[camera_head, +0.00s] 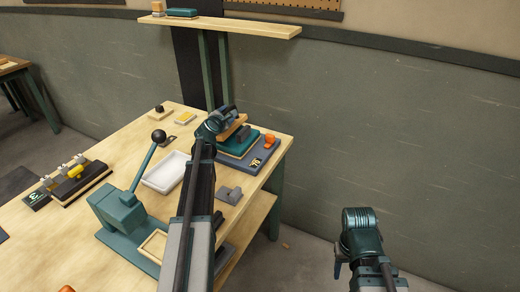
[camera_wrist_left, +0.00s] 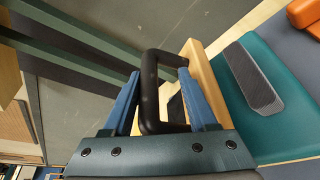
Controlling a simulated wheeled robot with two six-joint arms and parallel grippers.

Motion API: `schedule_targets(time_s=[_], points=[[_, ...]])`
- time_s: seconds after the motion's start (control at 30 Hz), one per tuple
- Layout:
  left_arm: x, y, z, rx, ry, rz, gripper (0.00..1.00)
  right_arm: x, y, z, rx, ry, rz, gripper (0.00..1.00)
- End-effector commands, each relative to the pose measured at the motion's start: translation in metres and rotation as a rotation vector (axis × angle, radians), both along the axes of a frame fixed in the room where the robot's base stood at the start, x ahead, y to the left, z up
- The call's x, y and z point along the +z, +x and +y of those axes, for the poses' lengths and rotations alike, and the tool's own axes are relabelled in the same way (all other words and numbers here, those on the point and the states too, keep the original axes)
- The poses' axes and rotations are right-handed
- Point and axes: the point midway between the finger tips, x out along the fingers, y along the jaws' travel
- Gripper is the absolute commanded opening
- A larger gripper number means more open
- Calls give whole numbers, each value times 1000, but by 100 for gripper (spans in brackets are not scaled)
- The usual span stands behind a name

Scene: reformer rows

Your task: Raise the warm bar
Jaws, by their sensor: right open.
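The teal and grey-blue press unit (camera_head: 265,170) with a "70" plate stands at the table's far right corner. My left gripper (camera_head: 222,116) is at this handle. In the left wrist view its blue fingers (camera_wrist_left: 160,82) stand apart around the handle's grip, with a gap visible inside the loop. My right gripper (camera_head: 339,268) is open, away from the table; its fingertips are mostly hidden.
A teal lever press (camera_head: 125,212) with a black-knobbed lever stands nearer on the table. A white tray (camera_head: 166,172) and a grey block (camera_head: 229,195) lie between. A wooden shelf (camera_head: 240,27) is on the wall behind. The floor right of the table is mostly clear.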

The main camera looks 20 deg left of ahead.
Motion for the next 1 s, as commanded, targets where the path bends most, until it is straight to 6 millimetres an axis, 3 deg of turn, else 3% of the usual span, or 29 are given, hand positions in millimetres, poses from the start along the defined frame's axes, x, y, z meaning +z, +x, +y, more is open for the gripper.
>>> schedule_targets(time_s=[0.03, 0.17, 0.23, 0.9, 1.0], points=[[-9, -2, -5, -1, 40, -3, 57, -12, 0, 0, 0, 0, 0, 50], [-18, -3, -14, -1, 158, -12, 57, -27, 0, 0, 0, 0, 0, 50], [-4, -20, -16, 0, 150, -10, 57, -13, 0, 0, 0, 0, 0, 50], [23, -140, -45, 2, 145, -10, 57, 14, 0, 0, 0, 0, 0, 50], [21, -128, -64, -62, 187, 23, 57, 18, 0, 0, 0, 0, 0, 50]])
